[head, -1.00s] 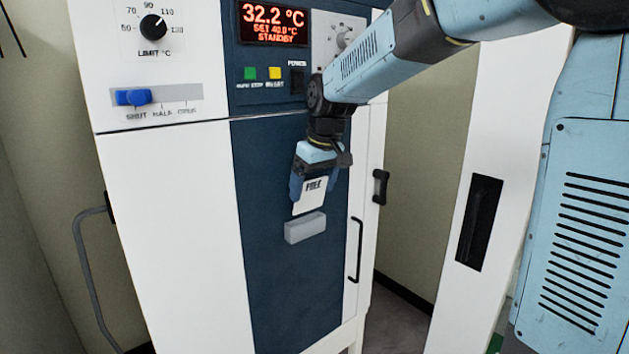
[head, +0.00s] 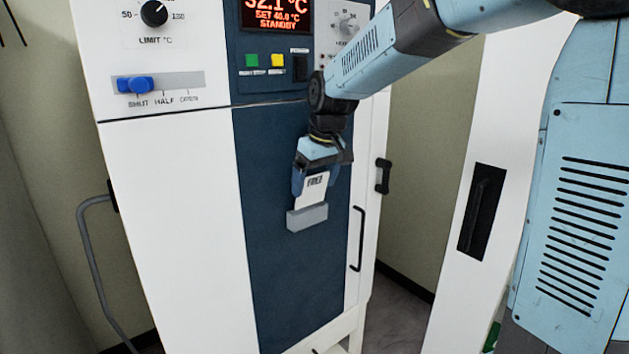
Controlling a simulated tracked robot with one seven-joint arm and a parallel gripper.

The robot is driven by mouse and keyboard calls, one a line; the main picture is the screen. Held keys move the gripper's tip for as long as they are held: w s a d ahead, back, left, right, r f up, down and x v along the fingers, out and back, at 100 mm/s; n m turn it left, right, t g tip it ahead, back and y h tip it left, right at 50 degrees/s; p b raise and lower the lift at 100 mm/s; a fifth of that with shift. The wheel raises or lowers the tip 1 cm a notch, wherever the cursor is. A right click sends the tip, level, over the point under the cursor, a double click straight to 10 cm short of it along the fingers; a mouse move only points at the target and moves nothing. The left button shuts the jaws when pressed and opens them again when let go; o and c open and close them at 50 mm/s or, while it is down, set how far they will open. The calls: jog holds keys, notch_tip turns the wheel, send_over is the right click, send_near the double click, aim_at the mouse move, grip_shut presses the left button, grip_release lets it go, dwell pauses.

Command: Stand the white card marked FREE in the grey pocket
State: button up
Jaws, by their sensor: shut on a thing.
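The grey pocket (head: 307,218) is a small box on the dark blue front panel of the machine. The white card (head: 313,190), with dark lettering near its top, stands nearly upright above it, slightly tilted. Its lower edge meets the pocket's top rim in the picture; I cannot tell how far it is inside. My gripper (head: 312,182) points down and is shut on the card's upper part, just above the pocket. The fingers hide the card's upper side edges.
Above are a red display (head: 277,17), green and yellow buttons (head: 264,60) and a blue slider (head: 136,84). A black door handle (head: 358,238) stands right of the pocket. The blue panel around the pocket is clear. A white panel with a black recess (head: 480,212) is further right.

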aim_at(312, 196)
jog(key=shift+f, duration=0.15)
jog(key=shift+x, duration=2)
jog(key=shift+f, duration=0.1)
jog(key=o, duration=1)
jog(key=shift+v, duration=3.3)
